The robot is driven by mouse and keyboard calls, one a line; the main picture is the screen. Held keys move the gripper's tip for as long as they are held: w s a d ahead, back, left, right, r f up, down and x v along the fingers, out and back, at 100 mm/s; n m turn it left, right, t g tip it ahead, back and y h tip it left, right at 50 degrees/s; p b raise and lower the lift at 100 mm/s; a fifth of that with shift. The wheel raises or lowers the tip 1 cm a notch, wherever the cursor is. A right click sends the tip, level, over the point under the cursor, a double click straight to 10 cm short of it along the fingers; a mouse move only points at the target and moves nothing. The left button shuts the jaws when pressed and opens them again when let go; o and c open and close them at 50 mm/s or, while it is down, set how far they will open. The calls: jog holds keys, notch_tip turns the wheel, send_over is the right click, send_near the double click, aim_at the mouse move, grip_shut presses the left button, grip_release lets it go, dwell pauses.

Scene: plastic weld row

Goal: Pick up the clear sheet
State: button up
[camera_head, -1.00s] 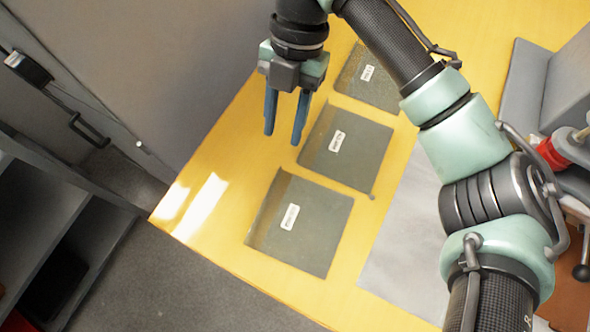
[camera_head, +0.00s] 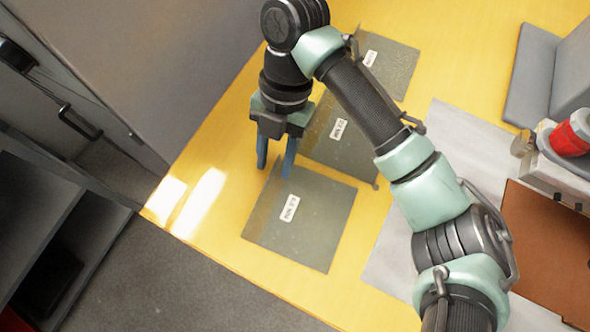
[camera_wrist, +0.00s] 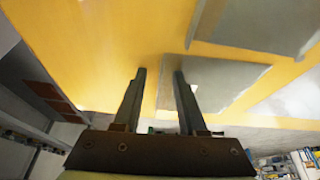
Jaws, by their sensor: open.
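Three flat, see-through grey-green sheets with white labels lie in a row on the yellow table: a near sheet (camera_head: 310,232), a middle sheet (camera_head: 325,150) partly hidden by my arm, and a far sheet (camera_head: 396,72). I cannot tell from the small labels which is the clear sheet. My gripper (camera_head: 275,170) is open and empty, pointing down at the near sheet's upper left corner. In the wrist view its fingers (camera_wrist: 160,74) reach over the left edge of one sheet (camera_wrist: 215,85), with another sheet (camera_wrist: 255,22) beyond. Contact cannot be told.
A pale grey mat (camera_head: 392,262) lies right of the sheets, partly under my arm. A brown board (camera_head: 540,250), a device with a red part (camera_head: 572,135) and a grey block (camera_head: 535,75) stand farther right. A grey wall panel (camera_head: 160,60) borders the table's left side.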

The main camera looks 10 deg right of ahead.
grip_shut()
dwell(0.3)
